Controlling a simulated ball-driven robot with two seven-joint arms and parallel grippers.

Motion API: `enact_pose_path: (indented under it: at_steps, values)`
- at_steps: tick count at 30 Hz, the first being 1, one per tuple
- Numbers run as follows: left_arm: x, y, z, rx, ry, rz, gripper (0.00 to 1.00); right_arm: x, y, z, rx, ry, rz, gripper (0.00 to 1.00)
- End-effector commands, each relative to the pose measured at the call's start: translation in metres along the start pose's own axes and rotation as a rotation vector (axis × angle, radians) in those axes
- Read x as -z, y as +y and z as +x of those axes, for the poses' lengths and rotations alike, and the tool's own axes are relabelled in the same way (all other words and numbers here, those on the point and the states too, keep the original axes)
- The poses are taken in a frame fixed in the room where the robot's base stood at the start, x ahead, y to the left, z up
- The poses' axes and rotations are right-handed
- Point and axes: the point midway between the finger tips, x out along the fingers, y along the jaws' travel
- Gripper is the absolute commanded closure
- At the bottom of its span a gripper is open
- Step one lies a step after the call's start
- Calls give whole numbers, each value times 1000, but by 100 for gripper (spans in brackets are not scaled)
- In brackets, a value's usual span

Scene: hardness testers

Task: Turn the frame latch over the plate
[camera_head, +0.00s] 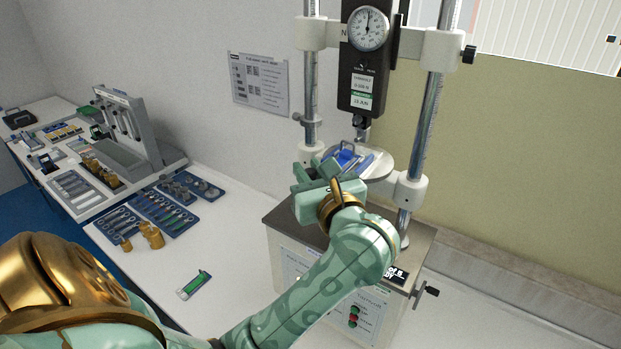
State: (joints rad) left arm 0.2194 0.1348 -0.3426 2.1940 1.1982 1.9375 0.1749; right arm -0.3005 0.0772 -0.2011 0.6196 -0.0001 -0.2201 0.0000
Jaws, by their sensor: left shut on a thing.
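The hardness tester's round grey plate (380,168) sits between the two upright columns, under the gauge head. A blue frame (347,155) with a raised bar lies on the plate. My left gripper (322,178) reaches the plate's near left edge and is shut on what appears to be the frame latch. The green hand hides most of the latch and the contact, so I cannot tell the latch's angle. The indenter tip (361,133) hangs above the plate, apart from it. My right gripper is not in view.
The dial gauge (369,28) and black head stand above the plate. The right column (428,100) and its white clamps stand close by the plate. A crank (427,291) sticks out at the base's right. Blue tool trays (160,212) and a green-screened device (194,285) lie on the bench at left.

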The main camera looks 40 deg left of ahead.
Motion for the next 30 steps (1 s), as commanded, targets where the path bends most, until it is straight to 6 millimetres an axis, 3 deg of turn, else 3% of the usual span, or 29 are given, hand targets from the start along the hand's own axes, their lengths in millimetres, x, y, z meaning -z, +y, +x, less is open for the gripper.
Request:
enact_pose_path:
  at_steps: [4,11,30]
  values:
    - [3,1,0,139,-5,0,100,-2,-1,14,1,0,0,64]
    - [0,1,0,356,-5,5,100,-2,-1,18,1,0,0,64]
    - [0,0,0,947,4,12,100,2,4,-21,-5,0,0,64]
